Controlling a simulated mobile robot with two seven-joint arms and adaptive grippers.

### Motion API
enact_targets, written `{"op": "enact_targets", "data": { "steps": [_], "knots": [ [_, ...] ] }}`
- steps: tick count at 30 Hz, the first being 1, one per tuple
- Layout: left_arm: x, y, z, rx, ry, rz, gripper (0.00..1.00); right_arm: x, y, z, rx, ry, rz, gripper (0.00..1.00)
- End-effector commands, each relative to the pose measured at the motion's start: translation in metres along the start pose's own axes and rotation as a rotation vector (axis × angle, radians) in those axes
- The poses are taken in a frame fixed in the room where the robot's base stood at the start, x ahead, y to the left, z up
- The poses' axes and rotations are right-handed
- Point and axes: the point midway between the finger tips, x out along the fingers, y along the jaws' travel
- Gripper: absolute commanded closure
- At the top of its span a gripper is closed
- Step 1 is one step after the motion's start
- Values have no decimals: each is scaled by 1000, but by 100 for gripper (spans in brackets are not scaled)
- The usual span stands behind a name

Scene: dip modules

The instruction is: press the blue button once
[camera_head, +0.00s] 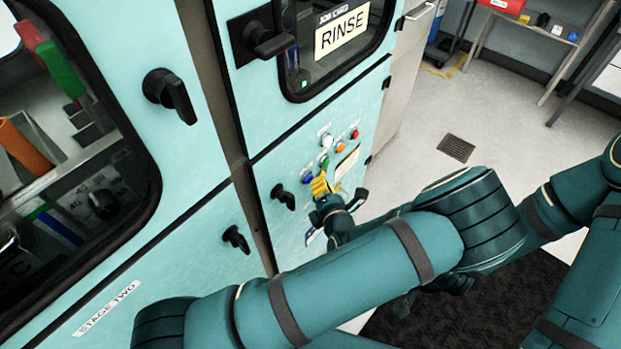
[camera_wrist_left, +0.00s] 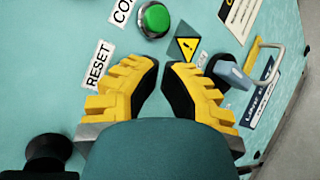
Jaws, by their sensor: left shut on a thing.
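The blue button (camera_head: 307,177) is on the turquoise panel in the head view, just left of my left gripper's yellow fingers. I cannot make it out in the left wrist view, where a RESET label (camera_wrist_left: 97,65) lies beside the left finger. My left gripper (camera_head: 322,187) is close to the panel; in the wrist view its fingers (camera_wrist_left: 165,68) are partly closed with a gap between the tips. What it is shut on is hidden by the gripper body. Dark parts below my left arm may be my right gripper (camera_head: 430,293), mostly hidden.
Green (camera_head: 324,161), white (camera_head: 327,141), orange (camera_head: 339,148) and red (camera_head: 354,134) buttons sit near the blue one. A black knob (camera_head: 283,196) is to the left.

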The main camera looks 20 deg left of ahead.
Motion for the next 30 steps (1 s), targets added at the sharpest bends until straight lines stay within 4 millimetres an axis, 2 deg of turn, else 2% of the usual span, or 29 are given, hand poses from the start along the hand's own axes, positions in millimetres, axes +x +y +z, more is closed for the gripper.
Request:
{"op": "enact_targets", "data": {
  "steps": [30],
  "knots": [
    [6,3,-3,0,0,1,100,-2,-1,0,0,0,0,53]
  ]
}}
